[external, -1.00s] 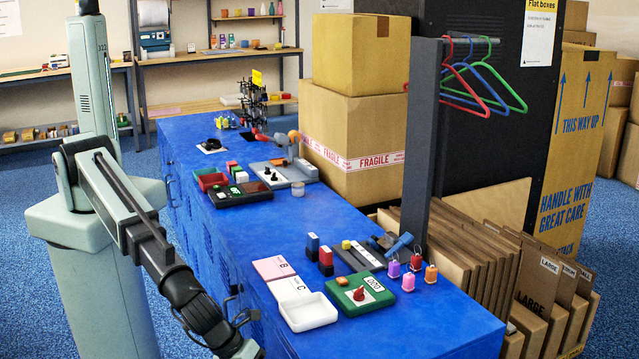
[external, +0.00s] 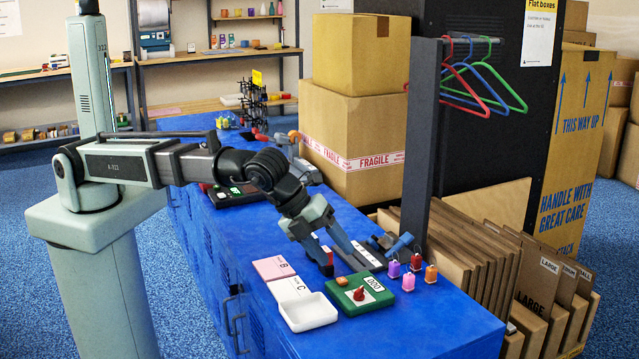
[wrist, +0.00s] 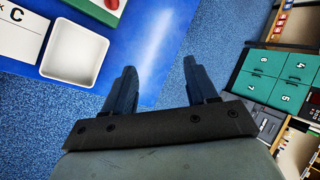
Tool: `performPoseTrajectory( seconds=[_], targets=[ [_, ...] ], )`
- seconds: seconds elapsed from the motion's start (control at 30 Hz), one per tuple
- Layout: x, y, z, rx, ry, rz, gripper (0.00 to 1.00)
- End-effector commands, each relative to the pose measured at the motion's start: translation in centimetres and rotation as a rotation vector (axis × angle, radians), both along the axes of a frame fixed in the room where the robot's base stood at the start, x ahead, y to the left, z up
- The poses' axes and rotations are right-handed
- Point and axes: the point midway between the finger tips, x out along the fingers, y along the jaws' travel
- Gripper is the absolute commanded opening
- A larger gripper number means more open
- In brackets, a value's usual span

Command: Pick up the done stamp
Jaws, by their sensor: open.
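A green stamp pad box (external: 384,298) lies near the front of the blue bench, with a red-knobbed piece (external: 360,293) and a white label whose lettering is too small to read surely. I cannot tell which piece is the done stamp. A small red-and-black stamp (external: 328,270) stands behind the box, partly hidden by my gripper (external: 338,258). My gripper is open, pointing down beside that stamp. In the wrist view my gripper (wrist: 160,68) shows two spread fingers with nothing between them. The green box (wrist: 97,9) shows at the top edge there.
A white tray (external: 308,314), a C card (external: 289,288) and a pink card (external: 273,267) lie left of the green box. Several coloured tags (external: 408,282) stand to its right. A dark post (external: 424,150) with hangers rises behind. The bench's front right is clear.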

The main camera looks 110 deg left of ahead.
Motion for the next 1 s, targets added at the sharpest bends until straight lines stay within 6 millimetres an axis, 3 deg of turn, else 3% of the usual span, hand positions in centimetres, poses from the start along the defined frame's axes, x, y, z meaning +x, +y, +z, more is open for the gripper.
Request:
performPoseTrajectory(
  seconds=[0.03,0.1,0.5,0.8,1.0],
  targets=[
    [-0.4,2.2,-0.3,-0.024,0.022,0.041,0.57],
    [-1.1,4.8,-0.8,-0.062,0.057,0.094,0.57],
    [-6.4,17.7,-2.9,-0.291,0.235,0.374,0.57],
    [-11.7,25.4,-3.5,-0.478,0.346,0.556,0.57],
    [-14.7,28.7,-3.5,-0.580,0.397,0.637,0.57]
  ],
)
